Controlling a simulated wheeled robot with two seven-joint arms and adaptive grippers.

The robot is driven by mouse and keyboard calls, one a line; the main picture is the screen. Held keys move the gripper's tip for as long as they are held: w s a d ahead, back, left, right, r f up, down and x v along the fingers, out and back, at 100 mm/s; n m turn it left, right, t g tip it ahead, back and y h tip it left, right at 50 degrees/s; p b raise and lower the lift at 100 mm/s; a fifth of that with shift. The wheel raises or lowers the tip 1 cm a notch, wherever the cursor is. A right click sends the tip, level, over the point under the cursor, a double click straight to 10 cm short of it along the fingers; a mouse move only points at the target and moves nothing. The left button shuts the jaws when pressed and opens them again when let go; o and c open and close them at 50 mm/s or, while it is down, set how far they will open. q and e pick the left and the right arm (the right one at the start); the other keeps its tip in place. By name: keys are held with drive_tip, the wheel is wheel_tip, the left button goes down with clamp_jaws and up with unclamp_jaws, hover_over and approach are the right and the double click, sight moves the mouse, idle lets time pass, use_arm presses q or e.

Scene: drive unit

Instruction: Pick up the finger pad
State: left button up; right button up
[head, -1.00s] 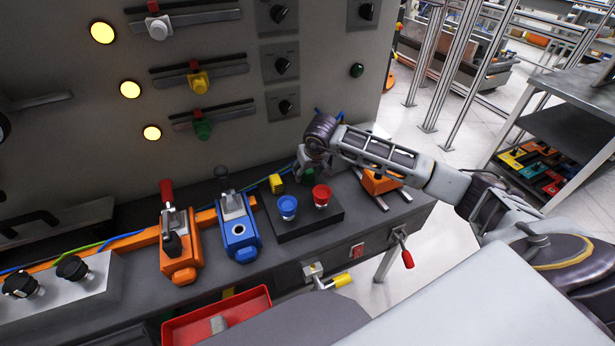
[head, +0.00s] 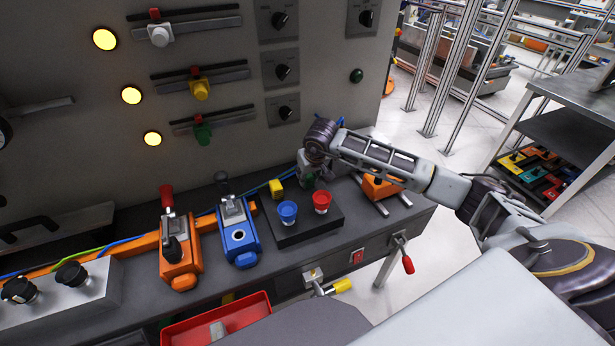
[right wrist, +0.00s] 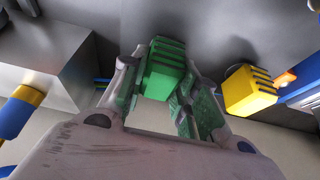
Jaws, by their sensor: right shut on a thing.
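The finger pad is a green ridged block (right wrist: 166,68) in the right wrist view, between the fingertips of my right gripper (right wrist: 160,92). The gripper is shut on it. In the head view my right gripper (head: 310,172) points down at the back of the bench, behind the red and blue buttons. The pad is mostly hidden by the fingers there. A similar yellow ridged block (head: 276,187) stands left of the gripper and also shows in the right wrist view (right wrist: 250,91). My left gripper is not in view.
The blue button (head: 287,212) and red button (head: 321,201) stand on a black base in front of the gripper. An orange block (head: 381,186) is to its right. The upright panel (head: 330,70) with knobs and sliders rises close behind. A red tray (head: 215,322) is at the front.

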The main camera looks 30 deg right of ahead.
drive_tip(key=shift+r+p, duration=0.35)
drive_tip(key=shift+r, duration=0.45)
wheel_tip(320, 180, up, 4)
drive_tip(key=shift+r+p, duration=0.15)
drive_tip(key=shift+p, duration=0.8)
wheel_tip(320, 180, up, 3)
drive_tip(key=shift+r+p, duration=0.1)
drive_tip(key=shift+p, duration=0.55)
drive_tip(key=shift+r, duration=0.25)
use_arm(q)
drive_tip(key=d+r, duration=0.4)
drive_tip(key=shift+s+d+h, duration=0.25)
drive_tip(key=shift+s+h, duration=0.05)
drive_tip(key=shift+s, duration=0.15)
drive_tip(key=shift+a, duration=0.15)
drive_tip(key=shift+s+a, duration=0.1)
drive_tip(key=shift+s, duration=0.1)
